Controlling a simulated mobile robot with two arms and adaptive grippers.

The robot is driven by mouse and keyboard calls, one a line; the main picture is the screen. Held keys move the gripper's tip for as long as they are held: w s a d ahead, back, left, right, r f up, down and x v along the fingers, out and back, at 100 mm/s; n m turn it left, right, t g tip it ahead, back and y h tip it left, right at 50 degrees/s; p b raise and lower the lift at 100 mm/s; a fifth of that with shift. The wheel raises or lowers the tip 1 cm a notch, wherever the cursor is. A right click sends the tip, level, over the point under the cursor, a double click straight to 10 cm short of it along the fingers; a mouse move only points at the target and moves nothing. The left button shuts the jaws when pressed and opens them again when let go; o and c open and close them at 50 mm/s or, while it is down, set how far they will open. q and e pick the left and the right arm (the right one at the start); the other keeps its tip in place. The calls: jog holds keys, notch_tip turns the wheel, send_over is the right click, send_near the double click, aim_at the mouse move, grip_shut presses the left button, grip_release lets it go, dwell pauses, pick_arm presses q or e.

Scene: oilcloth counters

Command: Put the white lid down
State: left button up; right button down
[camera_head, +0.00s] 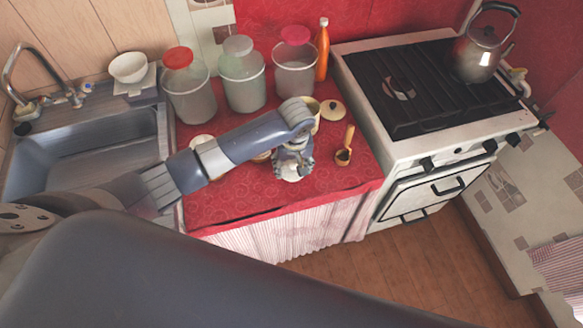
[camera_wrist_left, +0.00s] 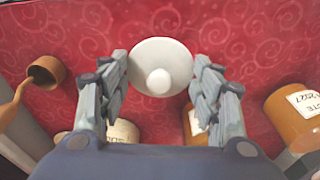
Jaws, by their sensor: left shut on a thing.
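The white lid (camera_wrist_left: 160,56) is round with a small knob. In the left wrist view it sits between the fingertips of my left gripper (camera_wrist_left: 158,84), over red patterned cloth. My left gripper (camera_head: 292,170) is shut on it. In the head view only part of the white lid (camera_head: 292,177) shows under the fingers, above the front part of the red counter (camera_head: 240,200). I cannot tell whether the lid touches the cloth. My right gripper is in neither view.
Labelled jars (camera_wrist_left: 298,110) stand near the gripper, some partly hidden by my arm. Large glass jars (camera_head: 243,85) stand behind. The stove (camera_head: 410,145) is right, the sink (camera_head: 80,155) left.

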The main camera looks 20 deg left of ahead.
aim_at(291, 171)
pick_arm(q)
jog(key=f, duration=0.3)
jog(key=shift+w+a+p, duration=0.25)
jog(key=shift+a+p, duration=0.05)
jog(key=shift+p, duration=0.1)
jog(key=shift+f, duration=0.3)
jog(key=shift+f, duration=0.1)
jog(key=o, duration=0.8)
jog(key=r, duration=0.4)
jog(key=s+r, duration=0.1)
jog(key=r, duration=0.3)
jog(key=d+r, duration=0.1)
jog(key=r, duration=0.3)
jog(key=shift+s+r+b, duration=0.1)
jog(key=shift+s+b, duration=0.05)
jog(key=shift+b, duration=0.25)
